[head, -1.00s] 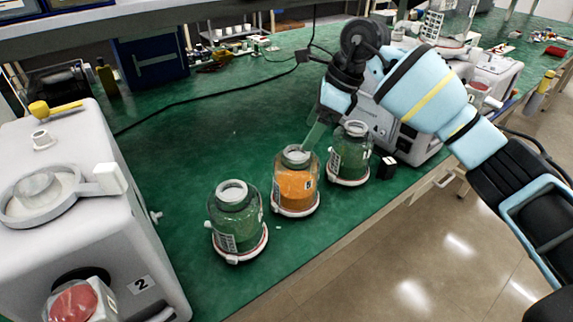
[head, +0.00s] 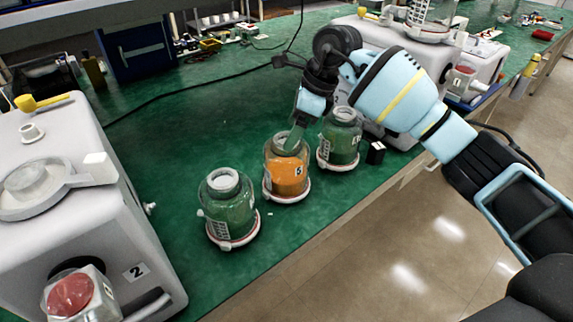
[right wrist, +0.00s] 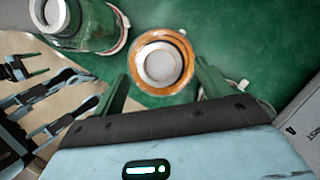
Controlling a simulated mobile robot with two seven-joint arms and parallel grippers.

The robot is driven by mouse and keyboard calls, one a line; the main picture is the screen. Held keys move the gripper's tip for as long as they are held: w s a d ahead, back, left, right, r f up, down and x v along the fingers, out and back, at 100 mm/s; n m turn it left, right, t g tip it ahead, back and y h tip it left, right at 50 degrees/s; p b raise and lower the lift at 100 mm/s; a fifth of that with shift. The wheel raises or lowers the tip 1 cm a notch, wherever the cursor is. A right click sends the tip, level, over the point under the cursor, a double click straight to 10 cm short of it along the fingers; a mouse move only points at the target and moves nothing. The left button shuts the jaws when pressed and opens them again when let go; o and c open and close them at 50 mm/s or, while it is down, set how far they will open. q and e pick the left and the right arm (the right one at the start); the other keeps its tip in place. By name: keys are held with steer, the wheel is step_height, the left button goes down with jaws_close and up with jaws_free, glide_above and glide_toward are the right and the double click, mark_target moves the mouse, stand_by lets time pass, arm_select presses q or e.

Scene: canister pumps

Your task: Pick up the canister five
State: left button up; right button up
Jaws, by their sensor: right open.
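Canister five is the glass jar of orange contents (head: 288,178) with a grey-white lid and a number label that looks like a 5. It stands upright on the green bench, the middle of three canisters in a row. It also shows from above in the right wrist view (right wrist: 163,62). My right gripper (head: 293,138) is at the top of this canister and partly hides its lid. In the right wrist view the open green fingers (right wrist: 163,85) are spread to either side of the orange canister, with nothing held.
Green canisters stand on both sides, one at front left (head: 229,208) and one at back right (head: 340,138). A white pump machine marked 2 (head: 135,250) stands at left. A small black block (head: 376,153) lies near the bench's right edge. Bare bench lies behind the row.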

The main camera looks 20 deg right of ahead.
steer(key=x, duration=0.2)
steer(key=shift+w+a+f, duration=0.1)
steer(key=shift+a+f, duration=0.05)
steer(key=shift+f, duration=0.1)
steer(key=shift+r, duration=0.1)
steer(key=c, duration=1.5)
